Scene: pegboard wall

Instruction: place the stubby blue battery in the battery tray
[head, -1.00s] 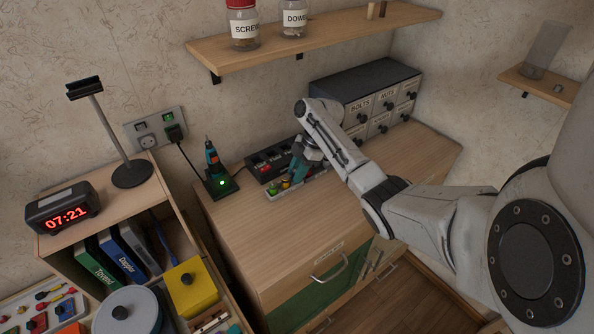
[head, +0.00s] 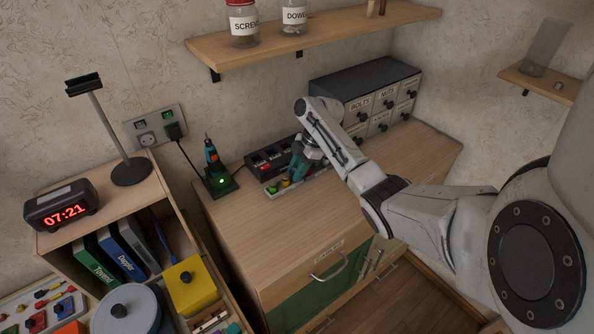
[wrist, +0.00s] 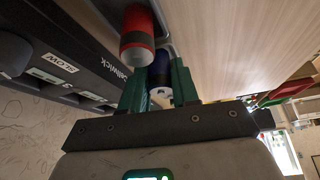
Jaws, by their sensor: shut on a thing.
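My gripper (head: 297,170) is low over the right part of the grey battery tray (head: 276,194) on the cabinet top. In the wrist view, my gripper (wrist: 160,88) has its green fingers shut on the stubby blue battery (wrist: 160,70), whose pale end faces the camera. The grey tray edge (wrist: 168,32) shows beyond it. A red battery (wrist: 137,35) stands close beside the blue one. In the head view the fingers hide the blue battery. I cannot tell whether it touches the tray floor.
A black charger (head: 268,158) lies directly behind the tray; it also shows in the wrist view (wrist: 75,50). A screwdriver in a stand (head: 215,170) is to the left. A drawer unit (head: 368,95) stands behind at right. The front cabinet top (head: 250,225) is clear.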

